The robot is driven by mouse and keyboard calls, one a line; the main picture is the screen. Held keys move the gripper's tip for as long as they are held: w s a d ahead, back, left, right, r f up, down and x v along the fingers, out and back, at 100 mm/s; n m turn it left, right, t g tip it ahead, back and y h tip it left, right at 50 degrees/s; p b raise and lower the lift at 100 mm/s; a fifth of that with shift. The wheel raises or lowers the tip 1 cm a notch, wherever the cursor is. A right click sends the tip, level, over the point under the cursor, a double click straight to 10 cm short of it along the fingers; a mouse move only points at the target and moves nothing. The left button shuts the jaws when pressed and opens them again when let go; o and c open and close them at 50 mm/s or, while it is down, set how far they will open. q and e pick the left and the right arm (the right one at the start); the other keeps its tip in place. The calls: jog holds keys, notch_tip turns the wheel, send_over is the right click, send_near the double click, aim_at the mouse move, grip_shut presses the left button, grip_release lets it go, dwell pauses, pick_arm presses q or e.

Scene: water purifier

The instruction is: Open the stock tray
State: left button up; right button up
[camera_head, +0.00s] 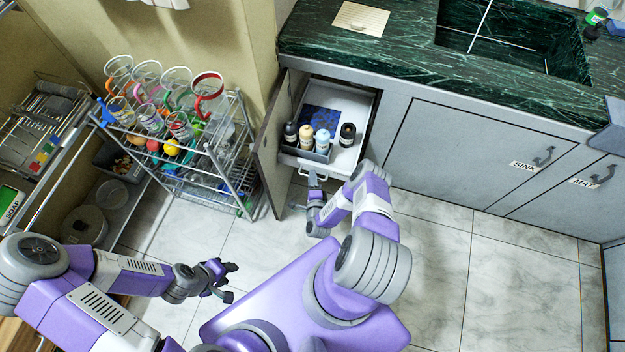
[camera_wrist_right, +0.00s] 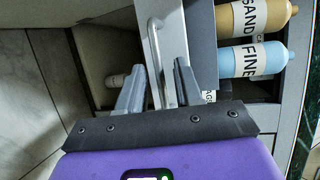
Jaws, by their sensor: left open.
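The stock tray (camera_head: 345,158) is a white pull-out tray inside the open cabinet, with its front edge at the cabinet mouth. Its metal handle (camera_wrist_right: 155,62) shows in the right wrist view on the pale tray front (camera_wrist_right: 172,40). My right gripper (camera_head: 312,180) is at the tray front; in the right wrist view its two fingers (camera_wrist_right: 158,88) are apart, with the handle between or just beyond them. I cannot tell whether they touch it. My left gripper (camera_head: 232,281) is open and empty above the floor, away from the tray.
The tray carries several bottles (camera_head: 306,134) in a grey box and a dark bottle (camera_head: 347,134). The cabinet door (camera_head: 269,150) stands open at left. A wire rack (camera_head: 215,165) with funnels is beside it. Tiled floor (camera_head: 440,250) is clear at right.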

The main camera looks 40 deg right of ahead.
jog(key=p+v, duration=0.2)
jog(key=v, duration=0.5)
jog(key=shift+s+a, duration=0.15)
jog(key=shift+s, duration=0.05)
jog(key=shift+r, duration=0.1)
